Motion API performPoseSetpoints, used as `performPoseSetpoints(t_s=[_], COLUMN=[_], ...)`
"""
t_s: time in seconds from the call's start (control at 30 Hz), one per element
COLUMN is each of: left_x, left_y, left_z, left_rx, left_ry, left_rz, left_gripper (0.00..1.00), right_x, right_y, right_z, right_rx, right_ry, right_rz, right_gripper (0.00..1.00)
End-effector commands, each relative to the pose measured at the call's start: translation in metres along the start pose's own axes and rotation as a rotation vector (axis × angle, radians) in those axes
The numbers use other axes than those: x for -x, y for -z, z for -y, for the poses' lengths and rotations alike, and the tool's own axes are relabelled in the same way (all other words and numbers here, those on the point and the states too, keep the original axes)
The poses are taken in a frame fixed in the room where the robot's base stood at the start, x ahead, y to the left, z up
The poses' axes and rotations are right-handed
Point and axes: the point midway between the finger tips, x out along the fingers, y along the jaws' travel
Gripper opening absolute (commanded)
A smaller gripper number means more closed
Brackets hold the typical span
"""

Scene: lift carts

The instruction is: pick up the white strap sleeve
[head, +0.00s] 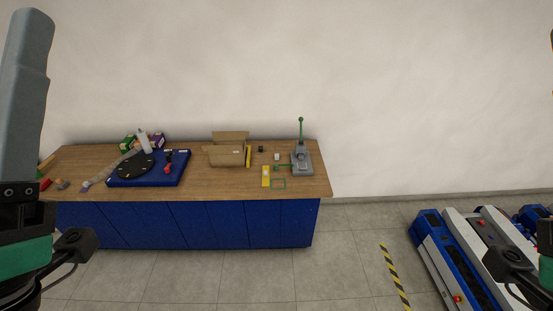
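A small white block-like piece (277,156) stands on the wooden workbench (225,182), right of the open cardboard box. It may be the white strap sleeve, but it is too small to be sure. Nothing touches it. Part of my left arm shows at the left edge, with a green band and a wrist camera. Part of my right arm shows at the right edge with its wrist camera. The fingers of both grippers are out of the picture. Both arms are well in front of the bench.
The cardboard box (226,157), a grey press with a green lever (302,158), a yellow piece (266,176) and a blue board with a black disc (150,177) stand on the bench. Blue-and-white lift carts (452,255) stand on the floor at right.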

Motion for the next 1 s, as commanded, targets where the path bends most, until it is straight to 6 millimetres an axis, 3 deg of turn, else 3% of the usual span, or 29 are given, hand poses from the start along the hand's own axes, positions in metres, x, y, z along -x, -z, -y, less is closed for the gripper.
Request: performPoseSetpoints(t_s=[0.47, 0.63, 1.0], left_x=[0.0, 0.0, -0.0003], left_y=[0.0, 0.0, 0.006], left_z=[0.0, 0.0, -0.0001], left_rx=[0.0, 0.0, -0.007], left_ry=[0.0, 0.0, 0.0], left_rz=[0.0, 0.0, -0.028], left_gripper=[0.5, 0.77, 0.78], right_x=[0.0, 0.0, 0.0], right_y=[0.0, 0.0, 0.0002], right_z=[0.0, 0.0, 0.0], right_rx=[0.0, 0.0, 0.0], right_ry=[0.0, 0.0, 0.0], right_rz=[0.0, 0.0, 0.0], right_gripper=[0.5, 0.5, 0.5])
